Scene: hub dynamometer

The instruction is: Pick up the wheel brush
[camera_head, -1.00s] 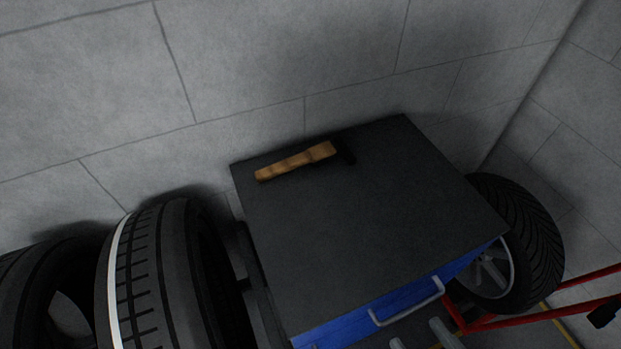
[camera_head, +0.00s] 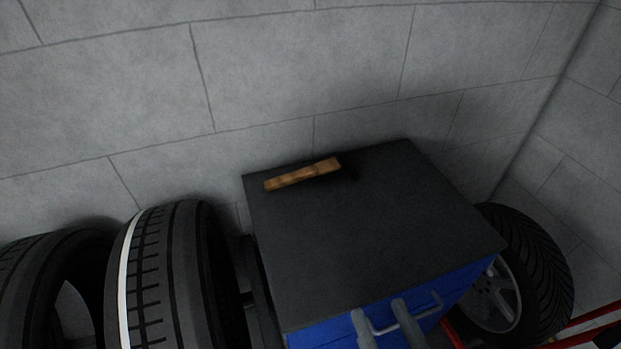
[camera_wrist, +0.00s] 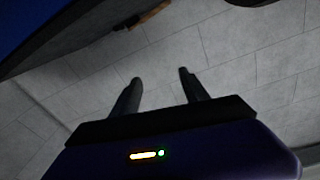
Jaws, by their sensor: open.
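The wheel brush (camera_head: 303,174) lies on the dark top of a blue cabinet (camera_head: 375,235), near its back edge by the wall. It has a tan wooden handle on the left and a dark end on the right that blends into the top. My gripper (camera_head: 379,322) shows at the bottom of the head view, in front of the cabinet's drawer handle, well apart from the brush. In the wrist view my gripper (camera_wrist: 160,76) is open and empty. The brush handle (camera_wrist: 150,14) shows there at the top edge, beyond the fingertips, partly cut off.
Large tyres (camera_head: 160,275) stand left of the cabinet. A wheel with a spoked rim (camera_head: 530,270) stands at its right, with red bars (camera_head: 590,325) near it. A grey block wall (camera_head: 300,70) rises close behind. The rest of the cabinet top is clear.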

